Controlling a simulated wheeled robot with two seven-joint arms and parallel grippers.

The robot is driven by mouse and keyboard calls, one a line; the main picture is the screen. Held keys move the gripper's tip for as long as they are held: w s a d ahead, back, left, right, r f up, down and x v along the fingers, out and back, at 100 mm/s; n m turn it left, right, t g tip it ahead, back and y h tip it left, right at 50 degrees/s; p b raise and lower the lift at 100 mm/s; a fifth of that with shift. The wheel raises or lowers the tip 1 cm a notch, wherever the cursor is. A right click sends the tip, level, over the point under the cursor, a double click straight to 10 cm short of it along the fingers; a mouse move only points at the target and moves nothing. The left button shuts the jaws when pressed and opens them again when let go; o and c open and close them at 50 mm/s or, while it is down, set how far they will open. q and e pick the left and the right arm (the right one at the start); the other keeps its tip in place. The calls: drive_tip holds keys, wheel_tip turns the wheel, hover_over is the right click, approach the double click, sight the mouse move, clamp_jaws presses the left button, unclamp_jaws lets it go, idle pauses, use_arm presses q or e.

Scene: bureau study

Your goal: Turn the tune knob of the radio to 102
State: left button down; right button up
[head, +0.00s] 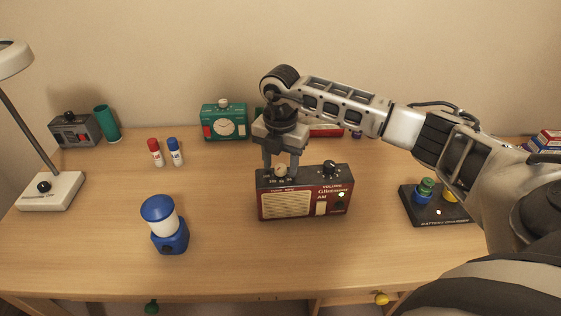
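The radio (288,205) is a red and black box with a cream speaker grille, standing upright near the middle of the desk. A pale knob (281,170) sits on the left of its top, and a black knob (329,168) on the right. A green light shows on its front right. My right gripper (280,165) points straight down over the left part of the radio's top. Its two fingers stand on either side of the pale knob; whether they touch it I cannot tell. The dial reading is too small to read. My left gripper is not in view.
A blue lantern (166,232) stands front left, a lamp (50,190) at the far left. A battery charger (422,216) lies right. Desk around the radio's front is clear.

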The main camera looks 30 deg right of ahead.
sight(280, 167)
use_arm(q)
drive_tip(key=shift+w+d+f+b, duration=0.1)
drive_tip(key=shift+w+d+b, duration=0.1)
drive_tip(key=shift+b, duration=0.5)
use_arm(e)
wheel_tip(280, 167, up, 16)
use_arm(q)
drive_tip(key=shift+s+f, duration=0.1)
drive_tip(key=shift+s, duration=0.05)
use_arm(e)
drive_tip(key=shift+f, duration=0.1)
